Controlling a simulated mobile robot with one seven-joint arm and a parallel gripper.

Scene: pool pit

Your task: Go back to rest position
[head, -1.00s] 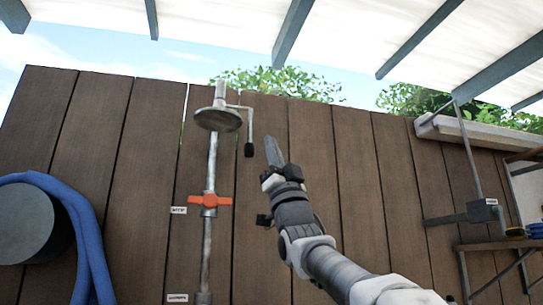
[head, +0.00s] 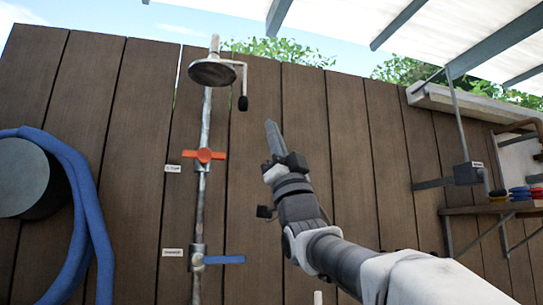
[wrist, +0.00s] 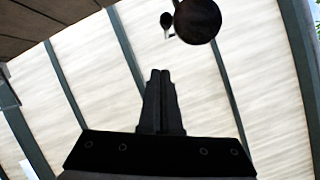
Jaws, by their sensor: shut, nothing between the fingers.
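My gripper (head: 272,133) is raised in front of the brown plank wall in the head view, pointing up and slightly left. In the wrist view its two fingers (wrist: 160,78) are together with nothing between them. To its left stands a vertical pipe (head: 203,120) with a round disc (head: 212,73) near its top and a crank with a black handle (head: 243,103). My gripper is apart from the handle, lower and to its right. An orange valve handle (head: 204,155) and a blue lever (head: 225,260) sit lower on the pipe.
A blue hose (head: 85,200) hangs over a round grey drum (head: 22,178) at the left. A shelf (head: 490,209) with several coloured items and a grey box (head: 468,173) are at the right. A slatted canopy (wrist: 90,80) is overhead. Open space surrounds my gripper.

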